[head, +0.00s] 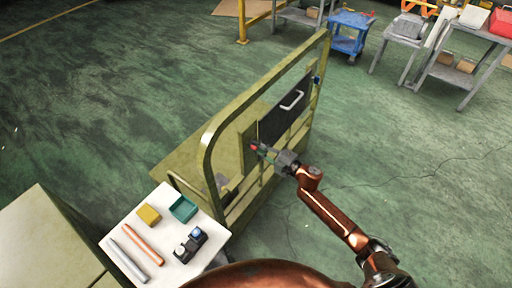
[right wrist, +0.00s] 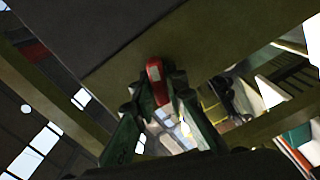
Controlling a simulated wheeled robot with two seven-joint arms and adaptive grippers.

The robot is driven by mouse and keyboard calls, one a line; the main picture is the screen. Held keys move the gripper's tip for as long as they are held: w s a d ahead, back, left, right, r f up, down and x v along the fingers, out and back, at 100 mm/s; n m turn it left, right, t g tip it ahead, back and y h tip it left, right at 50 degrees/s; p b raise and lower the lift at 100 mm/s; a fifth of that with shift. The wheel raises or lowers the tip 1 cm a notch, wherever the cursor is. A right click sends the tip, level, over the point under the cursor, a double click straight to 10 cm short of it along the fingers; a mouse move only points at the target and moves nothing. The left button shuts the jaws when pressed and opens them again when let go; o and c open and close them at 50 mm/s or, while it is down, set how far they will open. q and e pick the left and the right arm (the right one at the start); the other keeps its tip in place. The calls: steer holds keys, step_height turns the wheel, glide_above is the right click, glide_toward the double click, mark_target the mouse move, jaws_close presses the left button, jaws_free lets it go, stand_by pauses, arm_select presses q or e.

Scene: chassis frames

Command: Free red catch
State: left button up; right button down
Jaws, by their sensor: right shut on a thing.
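The red catch (right wrist: 154,70) sits at the edge of a dark panel on the olive-green chassis frame. In the head view the red catch (head: 254,147) is a small red spot at the panel's near lower end. My right gripper (head: 264,150) reaches it from the right. In the right wrist view the two fingers of my right gripper (right wrist: 156,88) are closed around the catch from both sides. The dark panel (head: 285,108) has a pale handle (head: 292,100) and stands upright in the frame (head: 207,150). A blue catch (head: 317,80) is at the panel's far end. My left gripper is not in view.
A white table (head: 204,255) at the lower left holds a yellow block (head: 148,215), a teal tray (head: 183,208), an orange rod and a grey rod, and dark blocks. A blue cart (head: 349,36) and grey benches stand at the back right. The green floor right of the frame is clear.

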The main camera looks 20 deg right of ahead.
steer(key=shift+f+n+b, duration=0.2)
steer(key=shift+n+b, duration=0.55)
steer(key=shift+n, duration=1.15)
steer(key=c, duration=2)
jaws_free()
steer(key=shift+o, duration=0.2)
steer(key=shift+r, duration=0.1)
steer(key=v, duration=1.2)
steer(key=shift+d, duration=0.1)
